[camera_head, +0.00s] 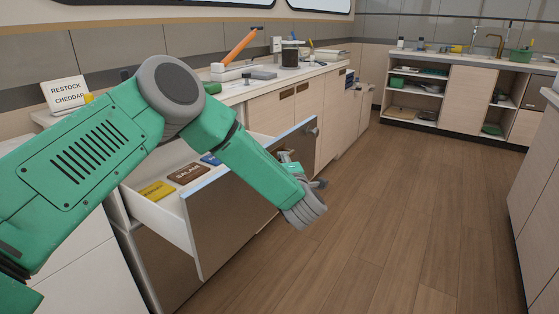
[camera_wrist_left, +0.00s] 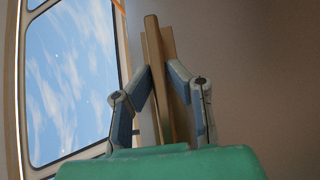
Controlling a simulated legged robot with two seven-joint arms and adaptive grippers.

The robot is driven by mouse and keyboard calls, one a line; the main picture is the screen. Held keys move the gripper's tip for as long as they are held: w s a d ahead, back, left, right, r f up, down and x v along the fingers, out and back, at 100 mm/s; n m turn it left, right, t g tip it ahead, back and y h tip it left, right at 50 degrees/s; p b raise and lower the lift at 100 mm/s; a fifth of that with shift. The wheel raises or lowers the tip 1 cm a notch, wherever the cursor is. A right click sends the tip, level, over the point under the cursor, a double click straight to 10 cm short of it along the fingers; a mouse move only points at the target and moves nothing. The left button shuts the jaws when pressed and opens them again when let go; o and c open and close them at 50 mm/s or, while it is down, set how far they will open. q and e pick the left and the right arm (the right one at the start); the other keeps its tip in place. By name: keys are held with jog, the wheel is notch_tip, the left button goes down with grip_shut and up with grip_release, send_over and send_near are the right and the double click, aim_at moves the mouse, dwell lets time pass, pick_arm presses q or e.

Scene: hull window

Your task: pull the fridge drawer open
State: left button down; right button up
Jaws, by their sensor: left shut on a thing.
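The fridge drawer (camera_head: 228,236) has a grey metallic front and stands pulled out from the counter, with its white side wall showing. Inside lie a yellow packet (camera_head: 157,190), a brown packet marked salami (camera_head: 188,173) and a blue packet (camera_head: 211,159). My left arm reaches over the drawer, and my left gripper (camera_head: 295,165) is at the outer side of its front, partly hidden by my wrist. In the left wrist view, its fingers (camera_wrist_left: 163,72) are closed around a long brownish handle bar (camera_wrist_left: 155,45). My right gripper is not in view.
The counter (camera_head: 240,92) holds a sign (camera_head: 64,92), an orange-handled tool (camera_head: 241,46) and a dark jar (camera_head: 290,54). A far counter with open shelves (camera_head: 415,90) stands at the back. The wooden floor (camera_head: 400,220) right of the drawer is clear.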

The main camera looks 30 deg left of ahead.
pick_arm(q)
jog(key=shift+s+d+f, duration=0.1)
jog(key=shift+s+f, duration=0.05)
jog(key=shift+f, duration=0.25)
jog(key=shift+d, duration=0.4)
jog(key=c, duration=1.6)
grip_release()
jog(key=shift+d+r, duration=0.1)
jog(key=shift+d, duration=0.1)
jog(key=shift+o, duration=0.2)
jog(key=v, duration=1.1)
jog(key=shift+s, duration=0.25)
